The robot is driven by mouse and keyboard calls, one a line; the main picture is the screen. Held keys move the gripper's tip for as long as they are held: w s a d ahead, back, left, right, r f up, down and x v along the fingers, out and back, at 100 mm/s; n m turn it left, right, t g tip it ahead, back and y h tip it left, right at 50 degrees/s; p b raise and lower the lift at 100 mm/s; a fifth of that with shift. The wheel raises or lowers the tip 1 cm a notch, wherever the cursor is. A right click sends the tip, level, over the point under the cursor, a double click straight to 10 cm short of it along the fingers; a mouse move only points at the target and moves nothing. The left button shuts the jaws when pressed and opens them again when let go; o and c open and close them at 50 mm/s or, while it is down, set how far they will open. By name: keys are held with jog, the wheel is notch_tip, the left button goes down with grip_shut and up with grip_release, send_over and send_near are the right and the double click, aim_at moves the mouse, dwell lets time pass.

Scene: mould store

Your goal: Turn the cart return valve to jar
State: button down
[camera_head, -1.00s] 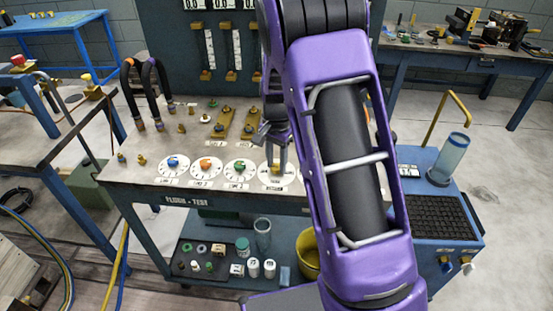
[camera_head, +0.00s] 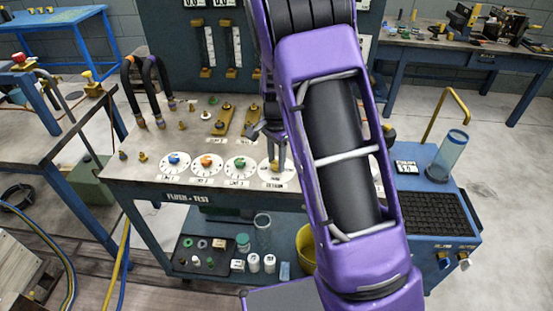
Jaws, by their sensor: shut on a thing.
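The cart (camera_head: 140,175) has a flat top with a row of white round dials near its front edge. The return valve is the rightmost white dial (camera_head: 268,172), with a small yellow knob partly hidden by my gripper. A label plate (camera_head: 276,186) below it is too small to read fully. My gripper (camera_head: 276,161) points down over this dial and is shut on the yellow valve knob. My purple arm covers the right part of the cart top. The knob's exact pointing direction cannot be told.
Dials with a blue knob (camera_head: 174,159), an orange knob (camera_head: 206,161) and a green knob (camera_head: 239,163) stand to the left. Black hoses (camera_head: 132,80) rise at the back left. A blue cart (camera_head: 440,200) stands at the right.

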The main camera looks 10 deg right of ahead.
aim_at(276, 163)
jog(key=shift+c, duration=2.3)
grip_release()
notch_tip(276, 163, up, 18)
jog(key=p, duration=0.1)
jog(key=shift+f+p, duration=0.25)
jog(key=shift+p, duration=0.1)
